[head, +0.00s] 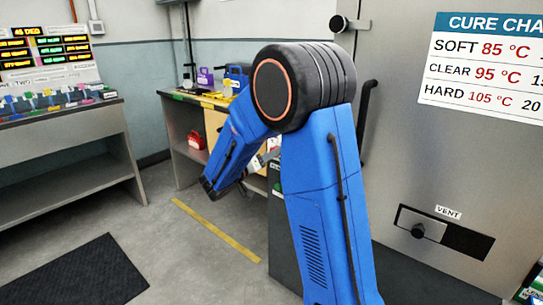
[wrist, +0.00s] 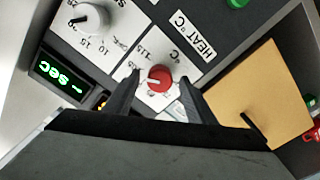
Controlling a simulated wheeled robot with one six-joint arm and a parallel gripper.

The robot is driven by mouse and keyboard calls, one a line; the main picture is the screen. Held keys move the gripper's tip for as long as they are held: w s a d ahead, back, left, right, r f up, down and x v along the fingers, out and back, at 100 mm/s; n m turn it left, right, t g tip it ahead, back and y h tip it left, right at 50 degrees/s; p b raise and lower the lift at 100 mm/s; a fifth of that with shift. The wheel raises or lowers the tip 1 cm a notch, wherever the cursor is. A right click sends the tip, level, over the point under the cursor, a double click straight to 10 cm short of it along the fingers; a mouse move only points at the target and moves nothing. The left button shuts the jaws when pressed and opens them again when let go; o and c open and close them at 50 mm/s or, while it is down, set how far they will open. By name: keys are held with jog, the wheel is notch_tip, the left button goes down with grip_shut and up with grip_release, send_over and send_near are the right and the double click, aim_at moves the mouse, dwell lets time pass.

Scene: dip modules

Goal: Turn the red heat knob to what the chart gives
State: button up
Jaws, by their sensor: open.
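The red heat knob (wrist: 160,78) sits on a white dial plate marked HEAT °C in the wrist view. Its pale pointer mark faces left in that picture; the scale figures are tilted and too small to read surely. My gripper (wrist: 159,84) is open, with one dark finger on each side of the knob; I cannot tell whether they touch it. In the head view the cure chart (head: 487,62) lists SOFT 85 °C, CLEAR 95 °C and HARD 105 °C. Its right part is cut off. The knob is not discernible in the head view.
A grey-white knob (wrist: 93,18) with its own scale and a green "sec" display (wrist: 60,78) are left of the heat dial. A tan panel (wrist: 258,95) with a dark handle lies right. In the head view, a vent slider (head: 443,232) is on the metal cabinet.

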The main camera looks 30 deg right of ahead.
jog(key=v, duration=1.6)
jog(key=shift+a, duration=0.1)
